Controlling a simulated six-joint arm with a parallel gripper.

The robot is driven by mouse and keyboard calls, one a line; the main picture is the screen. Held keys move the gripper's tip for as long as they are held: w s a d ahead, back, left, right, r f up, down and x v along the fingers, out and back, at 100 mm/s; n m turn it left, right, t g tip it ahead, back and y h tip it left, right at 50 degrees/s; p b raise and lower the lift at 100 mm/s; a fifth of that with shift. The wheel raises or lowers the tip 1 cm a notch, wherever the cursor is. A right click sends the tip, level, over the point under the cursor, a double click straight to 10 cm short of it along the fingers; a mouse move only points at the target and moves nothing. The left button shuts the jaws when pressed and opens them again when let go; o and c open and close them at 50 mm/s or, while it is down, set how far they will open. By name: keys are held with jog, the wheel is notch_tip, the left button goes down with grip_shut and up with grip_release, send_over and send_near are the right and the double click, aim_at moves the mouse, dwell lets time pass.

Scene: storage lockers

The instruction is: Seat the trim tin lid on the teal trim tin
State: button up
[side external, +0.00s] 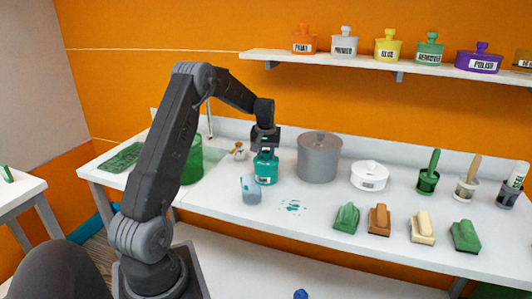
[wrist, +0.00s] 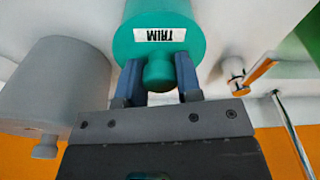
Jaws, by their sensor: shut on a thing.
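The teal trim tin (side external: 266,174) stands upright on the white bench, its white label facing the side camera. My gripper (side external: 265,149) is directly above it, pointing down. In the wrist view, my gripper's two blue-grey fingers (wrist: 158,78) are shut on the round teal knob of the trim tin lid (wrist: 157,70). The teal tin (wrist: 150,12) with its TRIM label shows just beyond the knob. The lid is at the top of the tin and looks lined up with it. Any gap between lid and rim is too small to tell.
A large grey pot (side external: 319,157) stands close right of the tin, with a white lidded tin (side external: 369,176) beyond. A small cup (side external: 251,190) is in front, and a green container (side external: 192,160) is left. Teal spots (side external: 292,207) mark the bench. A shelf (side external: 390,66) hangs above.

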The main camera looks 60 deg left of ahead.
jog(key=o, duration=1)
notch_tip(320, 180, up, 14)
jog(key=d, duration=0.2)
jog(key=s+d+r+m+t, duration=0.1)
jog(key=d+r, duration=0.1)
jog(key=d, duration=0.4)
jog(key=s+d+r+m, duration=0.1)
jog(key=d+r+m, duration=0.15)
jog(key=d, duration=0.25)
jog(key=s+d+m+t, duration=0.1)
jog(key=s+d+m, duration=0.1)
jog(key=s+d, duration=0.35)
jog(key=s+d+r+m+t, duration=0.1)
jog(key=s+d, duration=0.1)
jog(key=d, duration=0.6)
jog(key=s+d+m+t, duration=0.1)
jog(key=s+d+m, duration=0.15)
jog(key=d, duration=0.35)
jog(key=s+d+f+m, duration=0.1)
jog(key=s+d, duration=0.2)
jog(key=s, duration=0.1)
jog(key=s+d+f+m+h, duration=0.1)
jog(key=s+d+f, duration=0.1)
jog(key=s+d, duration=0.1)
jog(key=shift+s+f+t, duration=0.25)
jog(key=shift+s+t, duration=0.15)
jog(key=shift+s, duration=0.45)
